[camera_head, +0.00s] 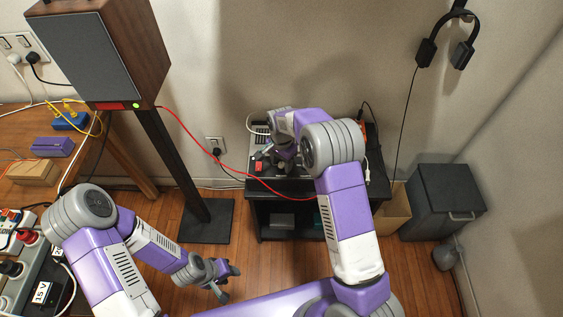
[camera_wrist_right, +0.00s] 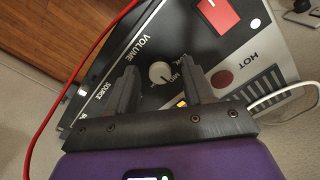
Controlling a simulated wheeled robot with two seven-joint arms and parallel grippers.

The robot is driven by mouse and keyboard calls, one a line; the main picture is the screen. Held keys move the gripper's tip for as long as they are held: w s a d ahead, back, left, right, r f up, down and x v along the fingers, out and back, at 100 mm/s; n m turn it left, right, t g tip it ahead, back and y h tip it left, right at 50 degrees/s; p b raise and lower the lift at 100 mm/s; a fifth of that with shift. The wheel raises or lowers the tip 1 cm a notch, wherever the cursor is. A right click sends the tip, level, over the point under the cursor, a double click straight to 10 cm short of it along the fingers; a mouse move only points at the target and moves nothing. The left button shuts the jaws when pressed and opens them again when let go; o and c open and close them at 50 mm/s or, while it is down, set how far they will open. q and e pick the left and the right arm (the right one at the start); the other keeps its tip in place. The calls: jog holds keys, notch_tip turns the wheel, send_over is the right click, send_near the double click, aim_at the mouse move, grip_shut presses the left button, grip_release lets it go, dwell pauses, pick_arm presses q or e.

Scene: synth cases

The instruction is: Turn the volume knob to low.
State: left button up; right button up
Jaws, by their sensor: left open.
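The volume knob (camera_wrist_right: 160,73) is a small, pale round knob on a dark panel (camera_wrist_right: 112,75) beside the printed word VOLUME. Small marks are printed around it, but I cannot tell which one it points to. My right gripper (camera_wrist_right: 163,65) is open, with its two dark fingers spread on either side of the knob in the right wrist view; I see no clear contact. In the head view the right gripper (camera_head: 277,157) is over the device on the black stand, and the knob is hidden there. My left gripper (camera_head: 225,279) is open and empty, low over the floor.
The panel also has a red switch (camera_wrist_right: 217,14) and a dark red HOT button (camera_wrist_right: 222,78). A red cable (camera_head: 215,157) runs from the speaker (camera_head: 85,55) across to the black stand (camera_head: 290,187). A cardboard box (camera_head: 395,215) and dark bin (camera_head: 446,200) stand right.

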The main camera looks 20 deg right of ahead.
grip_shut()
jog(key=shift+n, duration=0.3)
jog(key=shift+n+p, duration=0.6)
jog(key=shift+n, duration=0.2)
jog(key=n+p, duration=0.1)
jog(key=n, duration=0.2)
jog(key=shift+n, duration=0.3)
jog(key=n+p, duration=0.1)
jog(key=n, duration=0.2)
jog(key=shift+n+p, duration=0.35)
jog(key=shift+n, duration=1.25)
